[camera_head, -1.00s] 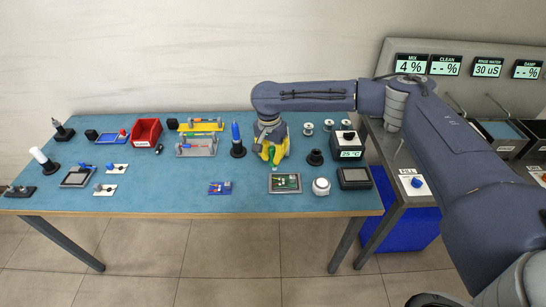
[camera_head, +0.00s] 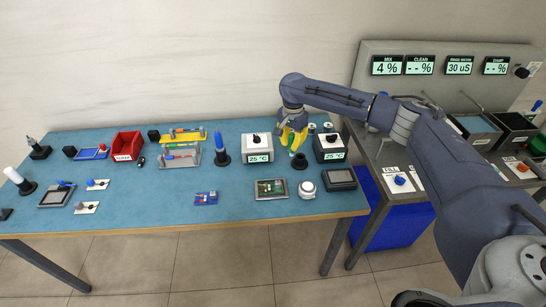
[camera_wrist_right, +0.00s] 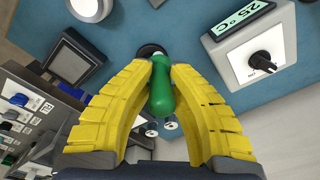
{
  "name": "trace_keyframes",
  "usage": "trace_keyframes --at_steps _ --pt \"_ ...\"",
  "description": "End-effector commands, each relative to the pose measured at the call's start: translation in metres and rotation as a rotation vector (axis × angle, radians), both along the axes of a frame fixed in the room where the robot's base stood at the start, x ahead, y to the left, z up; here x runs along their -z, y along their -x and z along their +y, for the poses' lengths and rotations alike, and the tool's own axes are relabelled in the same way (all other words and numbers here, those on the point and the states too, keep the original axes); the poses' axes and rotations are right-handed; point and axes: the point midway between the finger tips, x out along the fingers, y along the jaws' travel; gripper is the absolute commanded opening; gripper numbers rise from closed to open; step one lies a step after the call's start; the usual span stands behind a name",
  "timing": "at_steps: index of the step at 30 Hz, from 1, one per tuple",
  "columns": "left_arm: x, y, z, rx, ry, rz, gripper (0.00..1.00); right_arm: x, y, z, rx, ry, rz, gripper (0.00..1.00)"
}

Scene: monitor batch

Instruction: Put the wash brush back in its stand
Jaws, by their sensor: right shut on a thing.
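My right gripper (camera_head: 292,134) has yellow ribbed fingers and is shut on the wash brush (camera_head: 295,144), of which a green handle shows. In the right wrist view the green handle (camera_wrist_right: 163,85) stands between the two fingers. The brush's lower end is hidden. The stand (camera_head: 300,161), a black round holder, is on the blue table just below and in front of the gripper in the head view. In the right wrist view a black ring of it (camera_wrist_right: 150,48) shows partly behind the handle's top. I cannot tell whether brush and stand touch. My left gripper is out of view.
White 25 °C boxes stand left (camera_head: 257,149) and right (camera_head: 330,148) of the gripper. A round white container (camera_head: 306,188), a dark-framed device (camera_head: 341,179) and a green board (camera_head: 271,189) lie nearer. A blue-topped black holder (camera_head: 221,152) stands left. The table's front strip is mostly clear.

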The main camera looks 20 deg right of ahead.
Motion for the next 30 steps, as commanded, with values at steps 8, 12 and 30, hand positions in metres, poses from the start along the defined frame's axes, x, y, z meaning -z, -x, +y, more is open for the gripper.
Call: trace_keyframes --at_steps 8,12,30 --pt "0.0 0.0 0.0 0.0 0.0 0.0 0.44 -0.02 -0.017 -0.049 -0.001 -0.007 -0.024 0.0" --pt "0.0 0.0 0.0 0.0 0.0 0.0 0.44 -0.019 -0.016 -0.052 -0.035 -0.012 -0.037 0.0" --pt "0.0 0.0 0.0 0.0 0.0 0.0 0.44 0.014 -0.016 -0.051 -0.041 -0.014 -0.043 0.0"
